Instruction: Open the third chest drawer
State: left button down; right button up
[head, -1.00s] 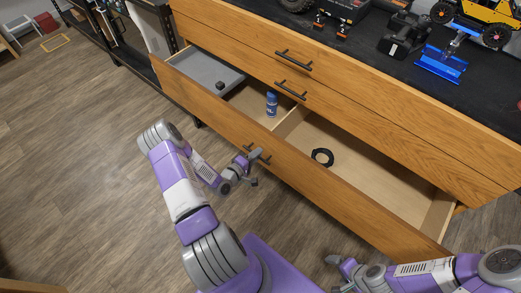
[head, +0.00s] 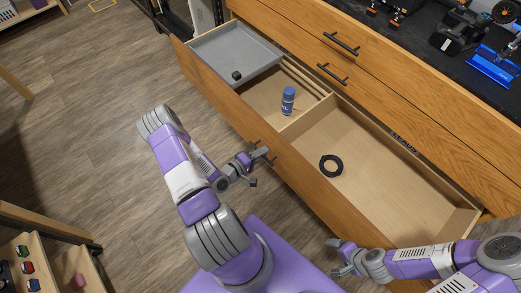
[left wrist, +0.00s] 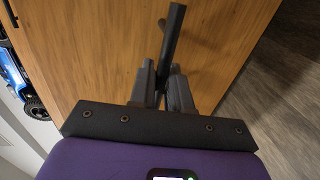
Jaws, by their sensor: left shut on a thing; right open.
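The wooden chest's third drawer (head: 302,190) is pulled well out, with its inside in view. My left gripper (head: 259,162) is at the outer face of this drawer, on its black bar handle (head: 266,153). In the left wrist view the fingers (left wrist: 164,88) are shut on the dark handle (left wrist: 173,40), against the wooden front. My right gripper (head: 338,257) is open and empty, low in the head view, in front of the drawer's right part. The two drawers above, with black handles (head: 341,43) and (head: 332,74), are shut.
In the open drawer are a grey tray (head: 225,50) with a small black piece, a blue bottle (head: 288,101) and a black ring (head: 331,165). Black and blue items stand on the chest top. A wooden rack (head: 45,225) stands at lower left. Floor left of my arm is clear.

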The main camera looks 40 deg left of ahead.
pick_arm(q)
jog(key=shift+s, duration=0.15)
jog(key=c, duration=1.3)
grip_release()
jog(key=p+v, duration=0.1)
jog(key=v, duration=0.6)
jog(key=shift+s+a+r+p, duration=0.1)
jog(key=shift+s+p, duration=0.2)
jog(key=shift+p, duration=0.05)
